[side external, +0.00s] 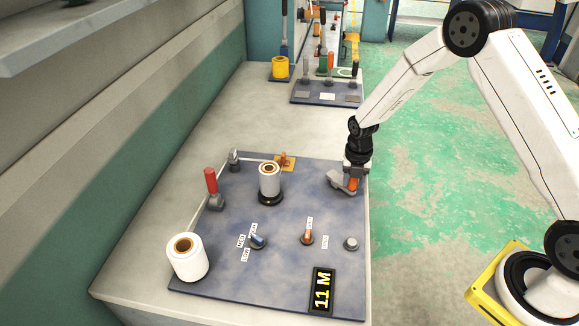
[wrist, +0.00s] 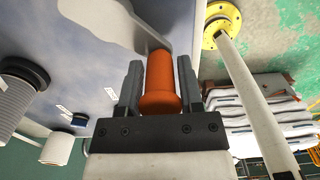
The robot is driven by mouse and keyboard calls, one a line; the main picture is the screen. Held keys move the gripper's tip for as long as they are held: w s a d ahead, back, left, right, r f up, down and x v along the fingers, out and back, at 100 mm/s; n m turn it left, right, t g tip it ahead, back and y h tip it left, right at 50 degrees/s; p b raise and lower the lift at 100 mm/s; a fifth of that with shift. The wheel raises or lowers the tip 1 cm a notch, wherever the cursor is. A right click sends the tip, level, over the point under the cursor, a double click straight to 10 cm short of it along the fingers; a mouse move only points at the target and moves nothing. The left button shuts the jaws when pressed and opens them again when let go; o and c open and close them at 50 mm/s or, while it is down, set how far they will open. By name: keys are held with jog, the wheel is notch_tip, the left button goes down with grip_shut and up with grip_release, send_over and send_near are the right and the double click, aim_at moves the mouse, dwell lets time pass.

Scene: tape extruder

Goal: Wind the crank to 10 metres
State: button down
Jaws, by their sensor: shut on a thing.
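The crank is a grey arm (side external: 338,181) with an orange handle (side external: 354,184) at the right edge of the blue-grey panel (side external: 290,210). My gripper (side external: 352,177) is at the handle. In the wrist view the orange handle (wrist: 160,85) stands between the two dark fingers of my gripper (wrist: 158,65), which is shut on it. The grey crank arm shows beyond the handle. A white roll (side external: 270,182) sits on a black base mid-panel, and a larger white roll (side external: 187,259) stands at the front left.
A red-handled lever (side external: 211,184) stands at the left. A blue knob (side external: 258,241), an orange knob (side external: 307,237) and a grey button (side external: 351,243) are at the front. Another panel with several levers (side external: 327,92) stands behind. The bench is clear between the panels.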

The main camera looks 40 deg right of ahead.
jog(key=shift+w+d+r, duration=0.1)
jog(key=shift+w+d, duration=0.2)
jog(key=shift+d, duration=0.3)
jog(key=shift+w+d, duration=0.35)
jog(key=shift+d, duration=0.35)
jog(key=shift+c, duration=1.7)
grip_release()
jog(key=shift+w, duration=0.1)
jog(key=shift+o, duration=0.6)
jog(key=shift+d, duration=0.1)
jog(key=shift+s+r, duration=0.15)
jog(key=shift+s, duration=0.05)
jog(key=shift+r, duration=2.7)
